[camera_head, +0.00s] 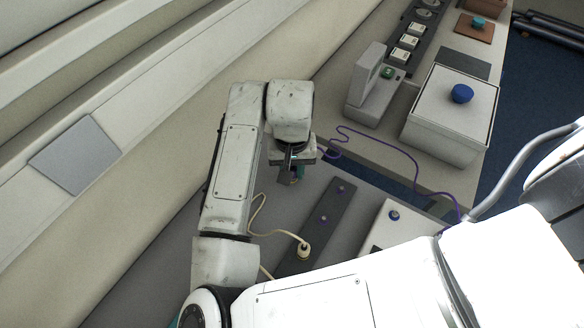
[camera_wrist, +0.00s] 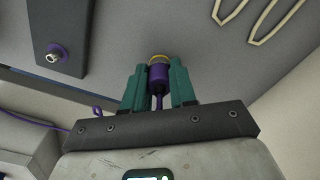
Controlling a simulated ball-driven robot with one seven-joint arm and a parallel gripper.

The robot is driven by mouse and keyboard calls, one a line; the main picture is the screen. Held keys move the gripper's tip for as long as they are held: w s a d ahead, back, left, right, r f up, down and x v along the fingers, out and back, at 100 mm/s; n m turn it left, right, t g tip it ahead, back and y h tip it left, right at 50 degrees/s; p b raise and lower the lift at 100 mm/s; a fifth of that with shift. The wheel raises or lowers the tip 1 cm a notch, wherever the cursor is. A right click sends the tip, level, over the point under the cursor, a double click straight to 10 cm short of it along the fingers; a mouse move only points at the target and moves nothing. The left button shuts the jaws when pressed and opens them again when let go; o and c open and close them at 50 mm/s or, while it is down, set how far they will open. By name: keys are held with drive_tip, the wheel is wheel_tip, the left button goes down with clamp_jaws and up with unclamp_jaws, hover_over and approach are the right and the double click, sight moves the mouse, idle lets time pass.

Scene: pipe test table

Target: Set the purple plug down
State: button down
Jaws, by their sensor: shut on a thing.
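The purple plug (camera_wrist: 159,75) is between the green fingers of my gripper (camera_wrist: 160,85) in the wrist view. My gripper is shut on it, with the plug's brass-coloured end pointing away from the palm. In the head view my gripper (camera_head: 292,176) hangs over the grey table, left of a dark strip, and hides the plug. A purple cable (camera_head: 400,155) runs from near my gripper across the worktop to the right. What lies directly under the plug cannot be told.
A larger box (camera_head: 450,110) and a grey device (camera_head: 372,92) stand further back. Grey table left of the strip is bare.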

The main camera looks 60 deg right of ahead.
sight(292, 168)
drive_tip(key=shift+f, duration=0.25)
drive_tip(key=c, duration=0.9)
unclamp_jaws()
wheel_tip(292, 168, up, 12)
drive_tip(key=shift+r, duration=0.15)
